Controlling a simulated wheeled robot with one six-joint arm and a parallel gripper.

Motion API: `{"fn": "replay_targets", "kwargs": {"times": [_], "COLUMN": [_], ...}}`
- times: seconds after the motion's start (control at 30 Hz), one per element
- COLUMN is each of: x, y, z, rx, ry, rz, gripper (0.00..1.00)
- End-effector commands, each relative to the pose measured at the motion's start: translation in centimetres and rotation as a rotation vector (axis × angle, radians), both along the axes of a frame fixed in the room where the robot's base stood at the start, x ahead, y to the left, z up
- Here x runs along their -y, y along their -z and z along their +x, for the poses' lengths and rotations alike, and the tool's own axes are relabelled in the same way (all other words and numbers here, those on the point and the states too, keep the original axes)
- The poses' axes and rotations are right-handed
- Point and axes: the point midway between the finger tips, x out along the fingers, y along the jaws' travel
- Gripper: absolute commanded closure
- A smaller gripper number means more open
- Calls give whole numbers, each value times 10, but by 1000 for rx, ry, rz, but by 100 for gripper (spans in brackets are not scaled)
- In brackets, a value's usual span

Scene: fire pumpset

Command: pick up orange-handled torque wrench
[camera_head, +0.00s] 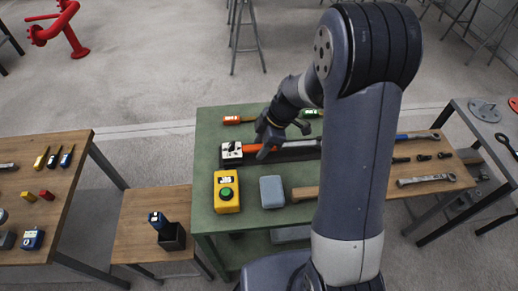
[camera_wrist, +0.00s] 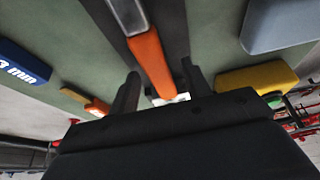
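The orange-handled torque wrench (camera_head: 262,148) lies in a dark tray (camera_head: 305,154) on the green table. In the wrist view its orange handle (camera_wrist: 150,62) runs up to a silver shaft. My gripper (camera_head: 268,141) is over the handle. In the wrist view my gripper (camera_wrist: 160,84) is open, with one dark finger on each side of the handle and a visible gap on both sides. Whether the fingertips reach down beside the handle is unclear. My arm hides the wrench's far part in the head view.
A yellow box with a green button (camera_head: 227,192) and a grey-blue box (camera_head: 272,191) stand in front. A small orange tool (camera_head: 238,119) lies behind. The wooden table (camera_head: 75,205) at left holds small tools.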

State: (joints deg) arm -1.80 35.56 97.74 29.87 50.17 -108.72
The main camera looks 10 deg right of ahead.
Motion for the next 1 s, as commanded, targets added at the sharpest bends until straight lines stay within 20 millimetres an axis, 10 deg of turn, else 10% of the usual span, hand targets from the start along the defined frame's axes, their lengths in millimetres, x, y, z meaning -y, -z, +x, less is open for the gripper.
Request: {"fn": "replay_targets", "kwargs": {"times": [0.53, 1.0], "x": [0, 0], "y": [0, -1], "z": [0, 0], "rx": [0, 1], "ry": [0, 0], "rz": [0, 0], "gripper": [99, 100]}}
